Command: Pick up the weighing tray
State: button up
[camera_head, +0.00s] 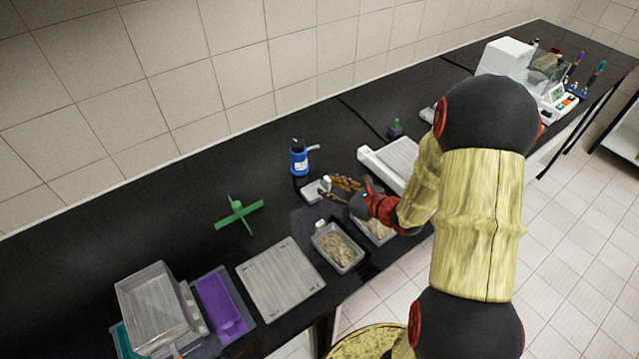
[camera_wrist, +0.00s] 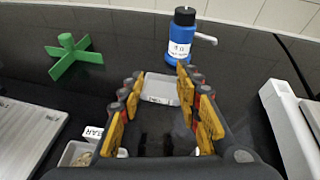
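A small, pale, shallow tray (camera_head: 313,191), which I take to be the weighing tray, lies on the black bench just in front of a blue bottle. In the wrist view the tray (camera_wrist: 161,88) looks empty, with a small dark-marked label on its near side. My gripper (camera_head: 336,190) is close to it, on its right in the head view. In the wrist view my gripper (camera_wrist: 160,100) is open, its yellow finger pads on either side of the tray's near part. Whether the pads touch the tray I cannot tell.
The blue bottle (camera_head: 299,158) with a side spout stands right behind the tray. A green cross-shaped stand (camera_head: 238,214) is at left. A sand-filled container (camera_head: 338,248) stands nearer the front edge. A white flat device (camera_head: 392,160) lies at right. Bench between stand and bottle is clear.

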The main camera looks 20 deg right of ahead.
jog(key=d+f+m, duration=0.1)
jog(key=d+h, duration=0.1)
jog(key=d+f+m, duration=0.1)
jog(key=d, duration=0.1)
jog(key=shift+s+d+f+m+t+h, duration=0.1)
jog(key=shift+s+f+m+t+h, duration=0.1)
jog(key=shift+f+m+t+h, duration=0.15)
jog(key=shift+w+d+f, duration=0.15)
jog(key=shift+w+f, duration=0.45)
jog(key=shift+w, duration=0.35)
jog(key=x, duration=0.5)
jog(key=shift+w+b, duration=0.35)
jog(key=c, duration=0.8)
grip_shut()
